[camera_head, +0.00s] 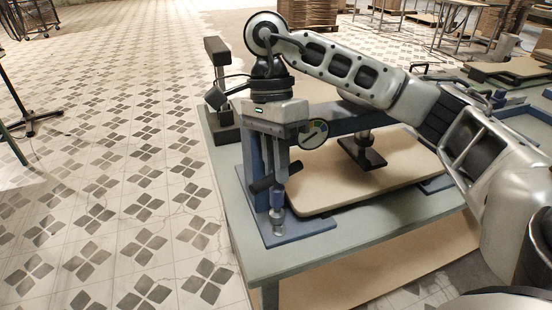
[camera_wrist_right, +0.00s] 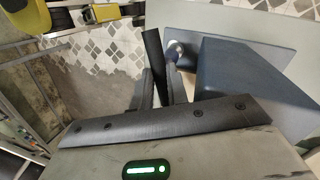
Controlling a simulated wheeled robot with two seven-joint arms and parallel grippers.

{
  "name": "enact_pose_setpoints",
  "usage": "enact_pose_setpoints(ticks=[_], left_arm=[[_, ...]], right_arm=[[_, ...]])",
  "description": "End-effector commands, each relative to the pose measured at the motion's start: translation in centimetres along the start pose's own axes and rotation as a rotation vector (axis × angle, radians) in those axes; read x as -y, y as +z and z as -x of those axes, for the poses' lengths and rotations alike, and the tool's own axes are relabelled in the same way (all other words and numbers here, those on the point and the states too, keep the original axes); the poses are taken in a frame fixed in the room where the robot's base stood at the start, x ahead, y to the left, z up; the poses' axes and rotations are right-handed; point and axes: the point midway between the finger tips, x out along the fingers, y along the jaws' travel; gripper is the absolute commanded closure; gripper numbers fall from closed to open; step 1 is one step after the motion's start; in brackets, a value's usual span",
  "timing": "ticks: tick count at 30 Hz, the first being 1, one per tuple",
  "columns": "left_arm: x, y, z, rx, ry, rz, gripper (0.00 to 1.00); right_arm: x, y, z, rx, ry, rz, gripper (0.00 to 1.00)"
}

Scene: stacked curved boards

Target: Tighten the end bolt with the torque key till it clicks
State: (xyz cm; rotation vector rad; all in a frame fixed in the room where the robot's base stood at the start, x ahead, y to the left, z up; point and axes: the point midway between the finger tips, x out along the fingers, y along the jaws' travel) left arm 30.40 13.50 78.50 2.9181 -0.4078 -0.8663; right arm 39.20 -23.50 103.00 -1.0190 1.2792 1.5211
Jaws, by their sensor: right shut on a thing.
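My right gripper (camera_head: 277,172) points straight down over the near left end of the table. It is shut on the torque key, a tool with a black cross handle (camera_head: 262,185) and a blue shank (camera_head: 276,198). The black handle (camera_wrist_right: 153,55) also shows between the fingers in the right wrist view. The key stands about upright, its silver lower end over the end bolt (camera_head: 281,234) on the blue base plate (camera_head: 310,229). I cannot tell whether key and bolt touch. A silver round part (camera_wrist_right: 174,50) shows beside the fingers. My left gripper is out of view.
A blue frame with a round dial gauge (camera_head: 314,134) stands close behind the gripper. A tan curved board (camera_head: 350,185) lies on the green-grey table (camera_head: 245,235), under a dark clamp foot (camera_head: 362,152). A dark post (camera_head: 221,90) stands at the far left corner. Tiled floor lies left.

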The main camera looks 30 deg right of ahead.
Motion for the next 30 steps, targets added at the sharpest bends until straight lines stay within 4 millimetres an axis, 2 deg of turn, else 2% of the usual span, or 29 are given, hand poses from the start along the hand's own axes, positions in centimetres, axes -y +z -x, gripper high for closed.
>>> enact_pose_setpoints(ticks=[1, 8, 30], left_arm=[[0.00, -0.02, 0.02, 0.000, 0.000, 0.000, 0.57], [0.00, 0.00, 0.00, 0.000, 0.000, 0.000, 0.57], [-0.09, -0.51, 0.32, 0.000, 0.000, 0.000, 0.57]], right_arm=[[-0.11, 0.04, -0.58, -0.002, 0.020, 0.003, 1.00], [-0.15, 0.07, -0.61, -0.003, 0.021, 0.006, 1.00], [-0.35, 0.18, 0.26, -0.003, 0.015, 0.007, 1.00]])
